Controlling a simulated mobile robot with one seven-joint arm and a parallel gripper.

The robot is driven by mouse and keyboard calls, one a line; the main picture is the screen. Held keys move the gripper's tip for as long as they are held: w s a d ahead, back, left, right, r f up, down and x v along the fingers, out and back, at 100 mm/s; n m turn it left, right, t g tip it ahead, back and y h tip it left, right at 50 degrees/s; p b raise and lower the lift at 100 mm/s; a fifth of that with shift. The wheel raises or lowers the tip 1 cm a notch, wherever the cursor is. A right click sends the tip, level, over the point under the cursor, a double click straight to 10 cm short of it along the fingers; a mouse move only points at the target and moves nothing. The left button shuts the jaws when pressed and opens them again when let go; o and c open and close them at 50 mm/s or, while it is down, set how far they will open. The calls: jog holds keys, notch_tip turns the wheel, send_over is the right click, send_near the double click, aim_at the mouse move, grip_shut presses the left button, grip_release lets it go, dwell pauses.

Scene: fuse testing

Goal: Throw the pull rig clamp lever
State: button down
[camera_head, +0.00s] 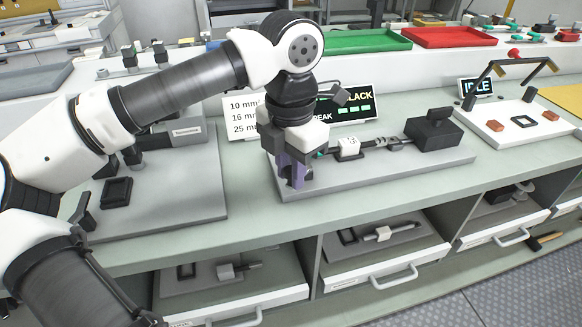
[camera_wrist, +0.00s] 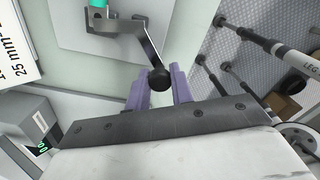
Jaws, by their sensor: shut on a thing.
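The pull rig is a grey base plate (camera_head: 400,172) on the bench with a white block (camera_head: 349,148) near its left part and a black block (camera_head: 434,130) at its right. My gripper (camera_head: 292,178) is at the left end of the rig, pointing down with purple fingers. In the wrist view, the clamp lever (camera_wrist: 151,40) is a dark grey bent arm ending in a black ball knob (camera_wrist: 159,78). The fingers of my gripper (camera_wrist: 158,90) are shut on the knob, one on each side. In the head view, my gripper hides the lever.
A size sign (camera_head: 243,117) and a dark display reading SLACK (camera_head: 357,103) stand behind the rig. Another grey fixture plate (camera_head: 180,192) lies to the left, and a white fixture board (camera_head: 513,130) to the right. Open drawers (camera_head: 372,262) sit below the bench front.

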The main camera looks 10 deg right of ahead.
jog(key=c, duration=1.2)
grip_release()
jog(key=shift+c, duration=0.2)
notch_tip(320, 180, up, 14)
jog(key=shift+p, duration=0.3)
jog(key=shift+f, duration=0.1)
